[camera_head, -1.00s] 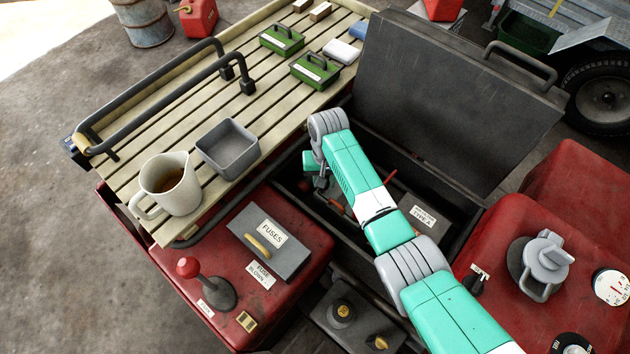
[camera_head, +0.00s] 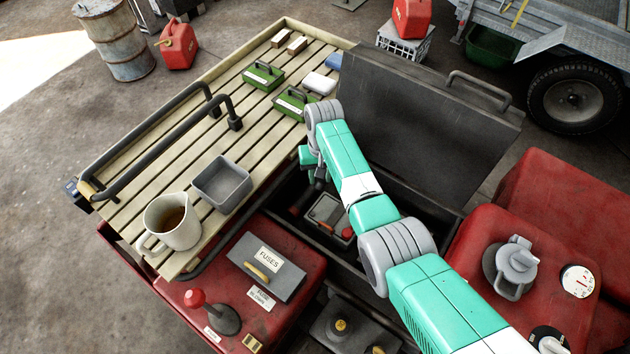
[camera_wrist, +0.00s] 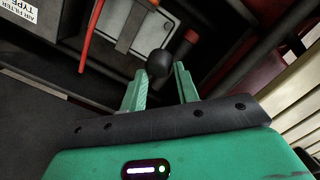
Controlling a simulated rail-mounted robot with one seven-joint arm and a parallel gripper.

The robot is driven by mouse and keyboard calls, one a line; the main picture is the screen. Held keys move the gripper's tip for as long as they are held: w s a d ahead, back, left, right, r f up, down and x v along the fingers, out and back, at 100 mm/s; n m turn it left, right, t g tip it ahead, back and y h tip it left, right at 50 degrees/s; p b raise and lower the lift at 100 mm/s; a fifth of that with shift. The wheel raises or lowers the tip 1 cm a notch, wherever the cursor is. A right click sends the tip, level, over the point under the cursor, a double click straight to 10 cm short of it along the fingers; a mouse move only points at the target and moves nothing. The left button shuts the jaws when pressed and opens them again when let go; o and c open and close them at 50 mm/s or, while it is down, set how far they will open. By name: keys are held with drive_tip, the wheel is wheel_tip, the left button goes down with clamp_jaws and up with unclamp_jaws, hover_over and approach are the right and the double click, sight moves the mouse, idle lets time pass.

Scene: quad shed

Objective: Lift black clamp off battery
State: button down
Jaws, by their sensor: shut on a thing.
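My gripper (camera_head: 319,180) hangs over the open bay at its left end. In the wrist view its two green fingers (camera_wrist: 160,83) are shut on a black rounded knob, which looks like the top of the black clamp (camera_wrist: 160,62). The rest of the clamp is hard to make out against the dark bay. A grey box that looks like the battery (camera_head: 327,209) lies below the gripper, with a red part at its near right corner. Its pale top also shows in the wrist view (camera_wrist: 128,27). I cannot see clearly whether the clamp touches it.
A raised dark lid (camera_head: 425,110) stands behind the bay. A slatted rack (camera_head: 140,190) on the left carries a jug (camera_head: 174,222), an empty grey tray (camera_head: 221,184) and green boxes. A red cable (camera_wrist: 90,38) runs near the fingers. A fuse box (camera_head: 265,266) sits in front.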

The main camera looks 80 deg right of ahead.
drive_tip(key=shift+s+d+f, duration=0.15)
drive_tip(key=shift+s+d, duration=0.15)
drive_tip(key=shift+s, duration=0.1)
drive_tip(key=c, duration=1.5)
unclamp_jaws()
drive_tip(key=o, duration=0.4)
drive_tip(key=shift+s+d, duration=0.35)
drive_tip(key=shift+d, duration=0.15)
drive_tip(key=shift+w, duration=0.1)
drive_tip(key=shift+w+a+r, duration=0.1)
drive_tip(key=shift+a+r, duration=0.1)
drive_tip(key=shift+r, duration=0.05)
wheel_tip(320, 180, up, 8)
drive_tip(key=p, duration=0.2)
drive_tip(key=shift+d, duration=0.4)
drive_tip(key=shift+f, duration=0.15)
